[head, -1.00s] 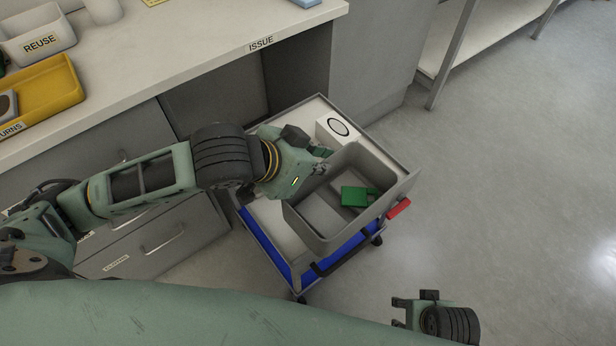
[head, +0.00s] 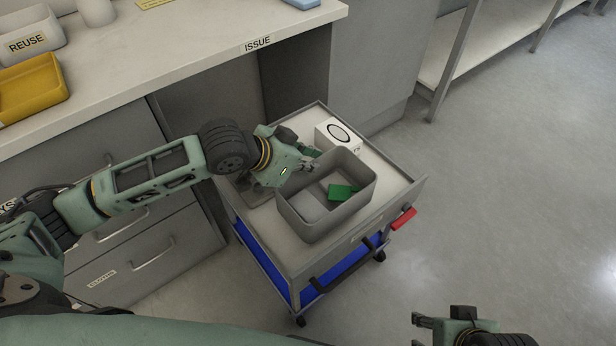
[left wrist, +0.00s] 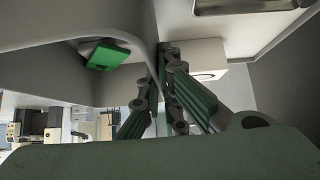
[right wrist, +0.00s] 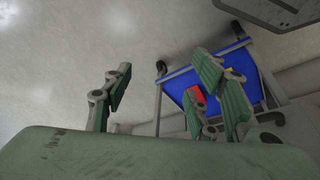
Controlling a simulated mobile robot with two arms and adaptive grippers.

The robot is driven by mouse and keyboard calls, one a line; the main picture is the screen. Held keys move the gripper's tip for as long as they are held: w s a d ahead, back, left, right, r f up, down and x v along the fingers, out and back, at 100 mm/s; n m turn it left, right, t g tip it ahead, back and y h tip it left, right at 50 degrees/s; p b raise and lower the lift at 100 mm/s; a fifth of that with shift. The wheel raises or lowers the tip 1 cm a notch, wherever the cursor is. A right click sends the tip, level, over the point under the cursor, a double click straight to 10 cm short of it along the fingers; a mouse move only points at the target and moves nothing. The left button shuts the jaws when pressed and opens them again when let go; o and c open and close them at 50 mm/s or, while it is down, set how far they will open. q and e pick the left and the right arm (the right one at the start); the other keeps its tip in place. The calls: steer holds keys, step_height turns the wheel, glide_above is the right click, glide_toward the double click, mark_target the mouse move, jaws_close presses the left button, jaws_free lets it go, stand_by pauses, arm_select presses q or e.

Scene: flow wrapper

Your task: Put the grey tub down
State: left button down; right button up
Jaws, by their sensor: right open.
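The grey tub (head: 345,214) is an open box with a green piece (head: 342,191) lying inside. It is at the top of the trolley (head: 398,192), upright; I cannot tell whether its base fully touches the surface. My left gripper (head: 312,163) is at the tub's far-left rim. In the left wrist view my left gripper (left wrist: 166,75) has its fingers either side of the tub wall, closed on it, and the green piece (left wrist: 108,57) shows inside the tub. My right gripper (head: 417,331) is open and empty, over the floor at the lower right.
A white box (head: 338,134) with a black ring mark stands on the trolley behind the tub. The ISSUE counter (head: 190,62) with drawers is to the left, holding a yellow tray (head: 35,88) and a REUSE bin (head: 28,42). Floor to the right is clear.

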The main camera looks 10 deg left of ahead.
mark_target(320, 178)
arm_select(q)
steer(key=shift+w+f, duration=0.1)
steer(key=shift+f, duration=0.2)
steer(key=shift+f+b, duration=0.5)
steer(key=shift+f, duration=0.25)
steer(key=shift+f+b, duration=0.3)
steer(key=shift+f, duration=0.55)
arm_select(e)
steer(key=w+t, duration=0.1)
steer(key=w, duration=0.1)
steer(key=w+a+t, duration=0.1)
steer(key=w, duration=0.1)
steer(key=shift+w+a, duration=0.1)
arm_select(q)
steer(key=shift+f, duration=0.1)
steer(key=c, duration=2.4)
jaws_free()
steer(key=shift+f, duration=0.1)
steer(key=shift+c, duration=0.2)
steer(key=o, duration=0.5)
steer(key=shift+c, duration=0.2)
